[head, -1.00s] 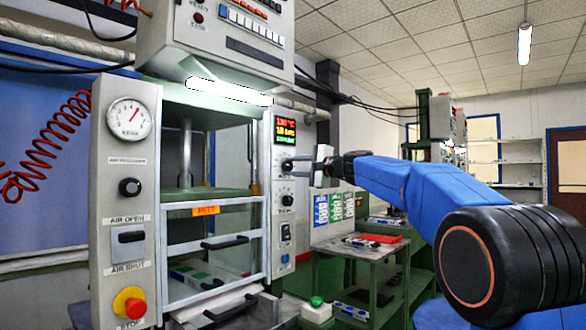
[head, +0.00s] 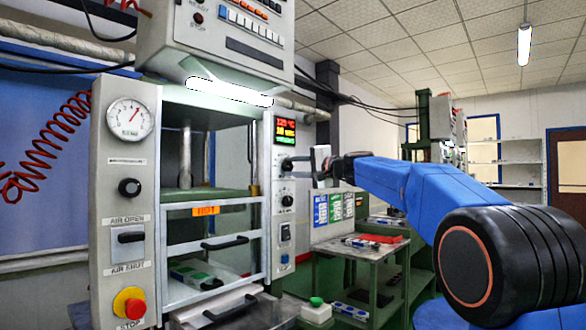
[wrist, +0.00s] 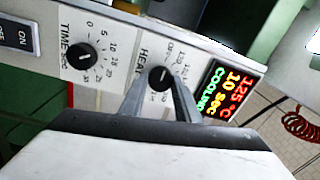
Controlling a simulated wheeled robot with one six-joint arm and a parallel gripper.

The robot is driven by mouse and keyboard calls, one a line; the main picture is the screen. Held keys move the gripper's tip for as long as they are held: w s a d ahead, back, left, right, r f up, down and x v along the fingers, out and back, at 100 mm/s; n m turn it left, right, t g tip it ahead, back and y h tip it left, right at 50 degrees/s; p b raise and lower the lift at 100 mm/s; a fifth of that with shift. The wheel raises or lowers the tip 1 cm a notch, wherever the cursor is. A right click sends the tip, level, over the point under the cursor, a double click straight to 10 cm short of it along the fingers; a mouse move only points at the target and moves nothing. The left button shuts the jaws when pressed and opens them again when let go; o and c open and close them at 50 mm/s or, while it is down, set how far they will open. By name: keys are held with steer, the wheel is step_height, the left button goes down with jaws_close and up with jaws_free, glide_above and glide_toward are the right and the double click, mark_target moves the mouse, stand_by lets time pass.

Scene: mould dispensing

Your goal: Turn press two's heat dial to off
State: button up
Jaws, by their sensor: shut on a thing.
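Press two's heat dial (wrist: 160,77) is a black knob with a pale pointer mark, on the grey panel beside the word HEAT. I cannot read for certain which label the mark faces. My gripper (wrist: 158,94) is shut on this dial, one finger on each side. In the head view the dial (head: 287,165) shows on the press's right column, with my gripper (head: 312,163) reaching it from the right. The display (wrist: 229,91) above the dial reads 125 °C, 10 sec and, in green, COOLING.
The time dial (wrist: 82,57) sits close to the heat dial, with an ON switch (wrist: 20,37) further along. The press's left column has a gauge (head: 130,118) and a red stop button (head: 131,303). A side table (head: 365,250) stands right of the press.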

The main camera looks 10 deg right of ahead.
steer(key=shift+f, duration=0.1)
steer(key=o, duration=1)
steer(key=shift+o, duration=0.2)
steer(key=v, duration=1.7)
steer(key=shift+s, duration=0.2)
steer(key=shift+d, duration=0.1)
